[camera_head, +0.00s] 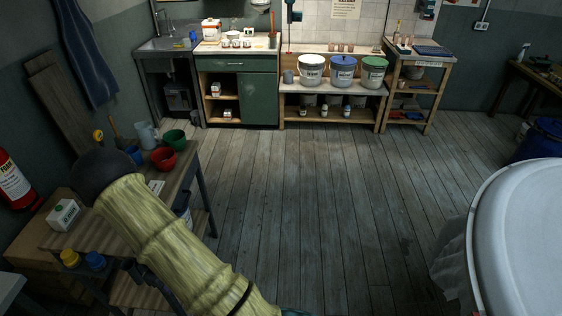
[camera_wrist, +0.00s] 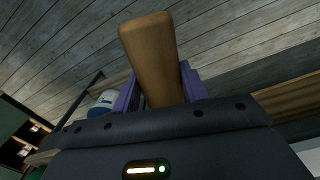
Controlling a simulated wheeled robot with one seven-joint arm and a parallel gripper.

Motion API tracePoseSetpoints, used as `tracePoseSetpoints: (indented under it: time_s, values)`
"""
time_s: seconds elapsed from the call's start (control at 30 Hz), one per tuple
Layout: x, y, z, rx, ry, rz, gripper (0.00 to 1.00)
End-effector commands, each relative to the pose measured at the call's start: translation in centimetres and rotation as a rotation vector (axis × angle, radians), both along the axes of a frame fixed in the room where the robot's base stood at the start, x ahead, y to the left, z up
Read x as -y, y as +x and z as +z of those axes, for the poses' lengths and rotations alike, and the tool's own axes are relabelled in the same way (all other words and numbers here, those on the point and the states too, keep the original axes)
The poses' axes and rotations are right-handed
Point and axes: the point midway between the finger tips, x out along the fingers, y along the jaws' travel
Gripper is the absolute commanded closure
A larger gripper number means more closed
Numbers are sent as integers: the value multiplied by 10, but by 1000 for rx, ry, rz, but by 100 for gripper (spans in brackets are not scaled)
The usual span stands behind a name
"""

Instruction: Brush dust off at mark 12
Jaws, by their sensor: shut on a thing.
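In the wrist view a wooden handle (camera_wrist: 150,50) stands up between the purple-padded fingers of my gripper (camera_wrist: 158,88). My gripper is shut on this handle. The handle is plain brown wood with a rounded end; its other end is hidden behind the gripper body, so I cannot see any bristles. In the head view my arm reaches across the lower left, and the gripper and handle cannot be made out there. No mark 12 can be read in either view.
A wooden table (camera_head: 188,178) with red (camera_head: 163,159) and green (camera_head: 174,139) bowls stands at the left by my arm. A large white rounded tub (camera_head: 525,240) fills the right edge. Lidded buckets (camera_head: 343,71) stand on a back shelf. The plank floor (camera_head: 320,200) between is clear.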

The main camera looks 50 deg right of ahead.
Motion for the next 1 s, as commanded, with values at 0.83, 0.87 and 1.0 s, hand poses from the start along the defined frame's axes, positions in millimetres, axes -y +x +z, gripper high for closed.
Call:
tracePoseSetpoints:
  time_s: [0.83, 0.87, 1.0]
  values:
    - [-5, -41, -149, 5, 16, -384, 75]
    - [-5, -41, -149, 5, 16, -384, 75]
    - [-5, -41, -149, 5, 16, -383, 75]
